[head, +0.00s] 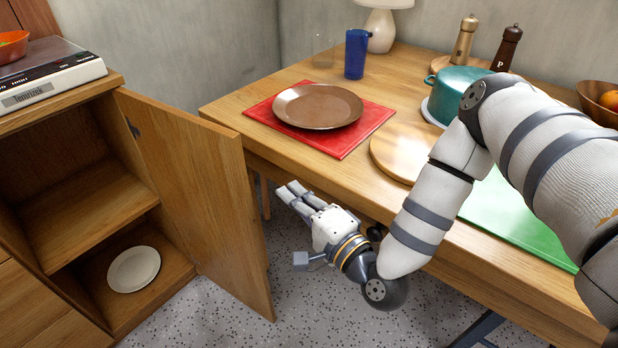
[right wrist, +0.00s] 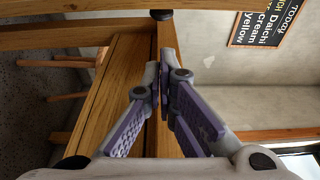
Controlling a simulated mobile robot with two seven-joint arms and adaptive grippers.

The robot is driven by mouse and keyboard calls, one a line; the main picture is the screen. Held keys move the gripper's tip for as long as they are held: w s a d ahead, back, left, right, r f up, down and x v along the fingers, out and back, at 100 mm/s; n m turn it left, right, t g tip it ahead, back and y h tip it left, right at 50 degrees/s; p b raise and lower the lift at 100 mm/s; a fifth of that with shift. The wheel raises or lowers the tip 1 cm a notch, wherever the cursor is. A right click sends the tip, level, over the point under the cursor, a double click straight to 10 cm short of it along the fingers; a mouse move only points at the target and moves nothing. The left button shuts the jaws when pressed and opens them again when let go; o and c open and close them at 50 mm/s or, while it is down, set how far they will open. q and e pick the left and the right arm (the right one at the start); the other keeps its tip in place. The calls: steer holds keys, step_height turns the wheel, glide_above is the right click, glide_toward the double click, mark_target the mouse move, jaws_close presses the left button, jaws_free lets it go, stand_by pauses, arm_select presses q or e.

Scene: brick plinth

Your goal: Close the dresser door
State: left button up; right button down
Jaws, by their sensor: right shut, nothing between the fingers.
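The wooden dresser door (head: 205,190) stands wide open, hinged at the right side of the dresser (head: 95,200), and its free edge points toward the lower middle of the head view. My right gripper (head: 287,191) is to the right of the door, low beside the table's front edge, with its fingers pointing up and left. A gap shows between it and the door. Its fingers are shut with nothing between them, and they also show in the right wrist view (right wrist: 163,78), with wooden boards beyond. My left gripper is not in view.
The wooden table (head: 225,107) stands close to the door's right side, bearing a red mat (head: 352,143), a brown plate (head: 318,105), a blue cup (head: 355,53) and a teal pot (head: 452,92). A white plate (head: 134,268) lies inside the dresser. Speckled floor (head: 310,320) is clear below.

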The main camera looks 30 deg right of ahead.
steer(key=w+a, duration=0.1)
steer(key=w, duration=0.8)
steer(key=shift+w+a, duration=0.3)
